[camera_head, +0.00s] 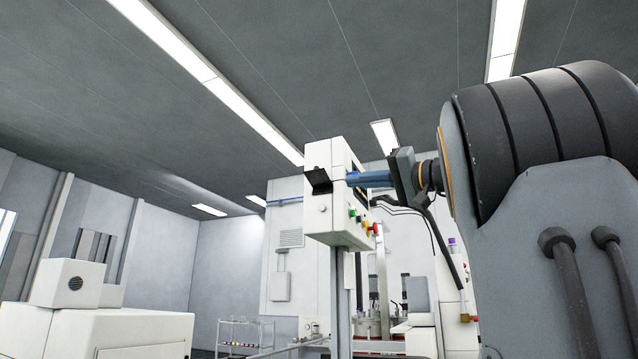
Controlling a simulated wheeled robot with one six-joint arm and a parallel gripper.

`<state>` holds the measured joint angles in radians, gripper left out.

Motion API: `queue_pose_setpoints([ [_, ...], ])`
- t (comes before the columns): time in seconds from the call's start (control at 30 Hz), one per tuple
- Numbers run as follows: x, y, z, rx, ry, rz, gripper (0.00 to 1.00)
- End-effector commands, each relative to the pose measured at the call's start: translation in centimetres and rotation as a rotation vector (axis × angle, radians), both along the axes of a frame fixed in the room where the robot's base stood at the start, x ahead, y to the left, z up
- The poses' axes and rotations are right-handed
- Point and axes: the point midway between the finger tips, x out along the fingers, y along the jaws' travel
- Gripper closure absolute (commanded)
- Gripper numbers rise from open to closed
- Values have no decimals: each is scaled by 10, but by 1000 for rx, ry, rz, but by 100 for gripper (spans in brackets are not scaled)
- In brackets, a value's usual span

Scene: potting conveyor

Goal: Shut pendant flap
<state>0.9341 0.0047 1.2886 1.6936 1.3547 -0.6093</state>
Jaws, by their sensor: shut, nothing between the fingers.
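The pendant is a white box (322,216) on a grey post, near the middle of the view. My gripper (350,178) has blue fingers, shut and empty, reaching in from the right. The fingertips overlap the pendant's right face, on the other face from the flap. I cannot tell whether they touch it. The fingers hide part of the display.
My arm fills the right side. A white machine cabinet (283,240) stands behind the pendant. A white box-shaped machine (150,328) is at lower left, and a wire rack (243,333) with small items is at the back. The space left of the pendant looks clear.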

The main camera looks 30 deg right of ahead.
Motion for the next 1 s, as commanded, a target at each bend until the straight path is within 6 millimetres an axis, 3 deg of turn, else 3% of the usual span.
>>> queue_pose_setpoints([
  [0.03, -12, 0, 16, -17, -40, 3, 100],
  [0.1, -21, 2, 31, -31, -76, 10, 100],
  [0.2, -21, 6, 40, -40, -95, 16, 100],
  [0.7, 46, 42, 58, -36, -91, 17, 100],
  [1.0, 61, 49, 60, -37, -91, 14, 100],
])
